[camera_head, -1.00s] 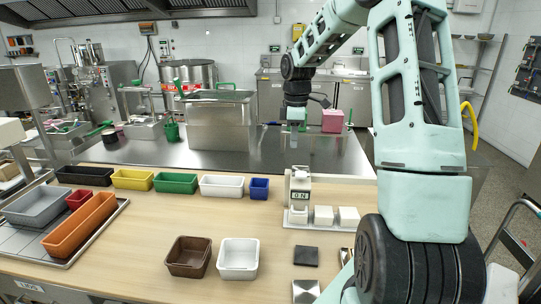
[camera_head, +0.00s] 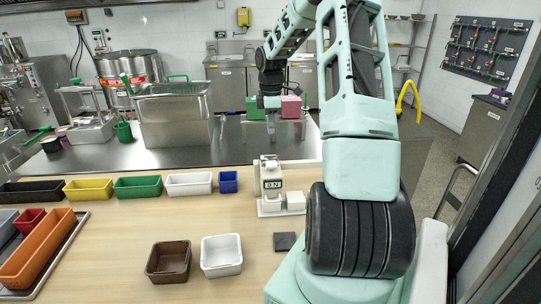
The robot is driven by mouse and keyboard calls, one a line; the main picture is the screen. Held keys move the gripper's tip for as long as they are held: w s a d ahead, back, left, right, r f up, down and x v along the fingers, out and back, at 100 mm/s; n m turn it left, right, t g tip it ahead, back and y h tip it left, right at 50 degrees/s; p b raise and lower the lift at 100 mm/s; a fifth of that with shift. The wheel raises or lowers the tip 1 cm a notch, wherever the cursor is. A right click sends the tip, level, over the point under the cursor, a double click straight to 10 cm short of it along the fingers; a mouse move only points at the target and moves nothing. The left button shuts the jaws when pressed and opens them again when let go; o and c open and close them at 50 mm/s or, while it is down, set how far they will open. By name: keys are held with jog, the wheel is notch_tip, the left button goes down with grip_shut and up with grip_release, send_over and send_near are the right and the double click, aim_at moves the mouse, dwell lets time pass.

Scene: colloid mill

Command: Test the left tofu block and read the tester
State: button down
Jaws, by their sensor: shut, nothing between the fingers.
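The white tester (camera_head: 270,168) stands on the wooden table, left of my arm. Its small display (camera_head: 272,184) seems to read 0 N, though the characters are tiny. The left tofu block (camera_head: 271,205) is a white cube at the tester's foot; I cannot tell whether the tester touches it. A second white tofu block (camera_head: 295,201) sits just right of it. My arm hides the place of the third block. My gripper (camera_head: 271,131) points down, shut and empty, in the picture above the tester and apart from it.
A dark square plate (camera_head: 285,241) lies in front of the blocks. Brown (camera_head: 169,274) and white (camera_head: 221,270) bins stand at the front. A row of coloured bins (camera_head: 138,187) lines the table's back edge. Bare wood lies between them.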

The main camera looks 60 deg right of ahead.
aim_at(271, 164)
notch_tip(271, 164, down, 11)
jog(key=p, duration=0.3)
jog(key=shift+f, duration=0.3)
jog(key=shift+f+b, duration=0.3)
jog(key=shift+f, duration=0.6)
jog(key=shift+s+a+f, duration=0.1)
jog(key=shift+f, duration=0.15)
